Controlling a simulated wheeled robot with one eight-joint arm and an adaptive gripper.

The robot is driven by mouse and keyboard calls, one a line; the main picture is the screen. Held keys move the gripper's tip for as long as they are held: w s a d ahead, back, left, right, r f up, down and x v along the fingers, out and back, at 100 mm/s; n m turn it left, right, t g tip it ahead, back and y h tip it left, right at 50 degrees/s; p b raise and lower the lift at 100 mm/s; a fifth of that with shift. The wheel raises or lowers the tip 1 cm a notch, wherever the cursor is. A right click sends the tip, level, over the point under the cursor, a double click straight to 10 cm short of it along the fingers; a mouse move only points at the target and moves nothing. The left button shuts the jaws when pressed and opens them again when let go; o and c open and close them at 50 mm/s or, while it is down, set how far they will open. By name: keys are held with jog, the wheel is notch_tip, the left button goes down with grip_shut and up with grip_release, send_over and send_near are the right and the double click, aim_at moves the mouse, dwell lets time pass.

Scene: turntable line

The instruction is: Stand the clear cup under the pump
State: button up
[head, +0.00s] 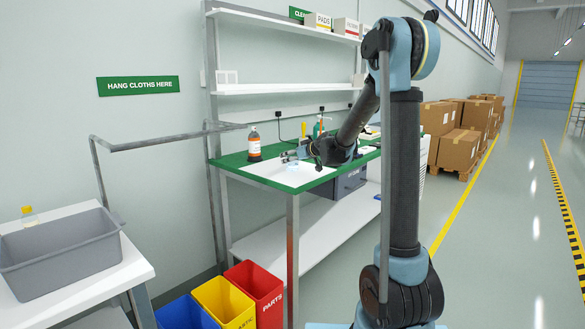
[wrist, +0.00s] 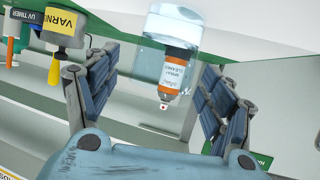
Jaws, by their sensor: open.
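The clear cup (head: 293,165) stands on the white mat on the green-edged bench, small and pale bluish in the head view. In the wrist view the clear cup (wrist: 176,28) shows at the top, just past the fingertips and between them. My gripper (head: 287,157) is low over the mat at the cup. In the wrist view my gripper (wrist: 162,68) has its two fingers spread wide, with nothing held. An orange-labelled cleaner bottle (head: 254,143) stands behind and left of the cup; it looks upside down in the wrist view (wrist: 176,72). I cannot make out the pump.
Yellow and green-red tools (head: 310,128) stand at the bench back; labelled ones show in the wrist view (wrist: 62,28). A grey tub (head: 60,262) and small yellow bottle (head: 29,216) are on the left table. Coloured bins (head: 255,290) stand below the bench. Shelves (head: 285,88) overhang it.

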jog(key=shift+w+a+f, duration=0.25)
jog(key=shift+w+a, duration=0.1)
jog(key=c, duration=1.3)
jog(key=shift+r, duration=0.2)
